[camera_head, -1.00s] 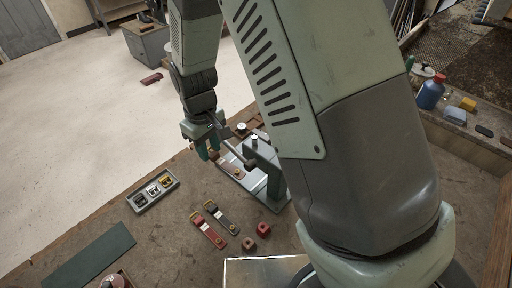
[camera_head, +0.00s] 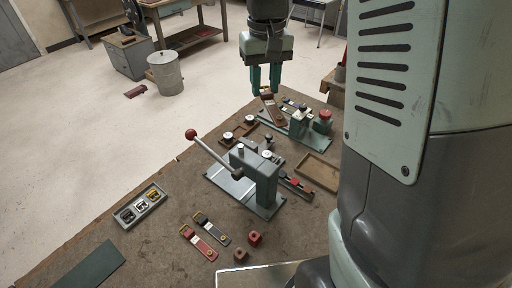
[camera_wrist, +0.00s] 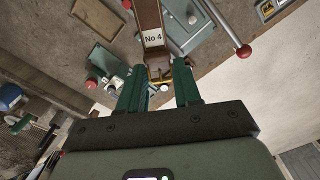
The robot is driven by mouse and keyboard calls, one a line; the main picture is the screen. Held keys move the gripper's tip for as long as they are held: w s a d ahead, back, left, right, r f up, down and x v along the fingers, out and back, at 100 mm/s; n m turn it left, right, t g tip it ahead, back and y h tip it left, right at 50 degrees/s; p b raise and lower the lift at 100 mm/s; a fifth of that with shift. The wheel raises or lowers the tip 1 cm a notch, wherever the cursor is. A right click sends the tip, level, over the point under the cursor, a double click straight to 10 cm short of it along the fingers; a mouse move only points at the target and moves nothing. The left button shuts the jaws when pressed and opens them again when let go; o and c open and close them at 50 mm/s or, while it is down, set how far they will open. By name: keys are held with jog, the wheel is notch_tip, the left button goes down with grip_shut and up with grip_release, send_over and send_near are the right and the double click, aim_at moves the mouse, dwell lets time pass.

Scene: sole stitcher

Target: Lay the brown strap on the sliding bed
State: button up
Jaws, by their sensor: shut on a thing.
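My gripper (camera_head: 265,91) points down over the far end of the bench, shut on the brown strap (camera_head: 271,108). The strap hangs tilted below the fingertips. In the wrist view the strap (camera_wrist: 148,18) runs away from the fingers, with a white "No 4" label and a brass-coloured buckle end near the fingertips. The grey stitcher (camera_head: 262,180) stands mid-bench, nearer the head camera than my gripper, with a red-balled lever (camera_head: 191,134). A bare pale plate, apparently the sliding bed (camera_head: 230,182), lies at its left. The strap is apart from it.
A green-based device (camera_head: 297,127) with a red knob stands behind the stitcher, close to the strap. An empty brown tray (camera_head: 318,172) lies at right. A buckle tray (camera_head: 140,207), a red strap (camera_head: 199,243) and a dark strap (camera_head: 212,229) lie in front.

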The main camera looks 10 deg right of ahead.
jog(key=s+d+r+m, duration=0.1)
jog(key=d+r+m, duration=0.1)
jog(key=d, duration=0.1)
jog(key=n, duration=0.9)
send_over(246, 141)
notch_tip(246, 141, down, 25)
jog(key=shift+r, duration=0.2)
jog(key=shift+f, duration=2.05)
jog(key=o, duration=1)
jog(key=shift+f, duration=0.1)
jog(key=shift+o, duration=0.2)
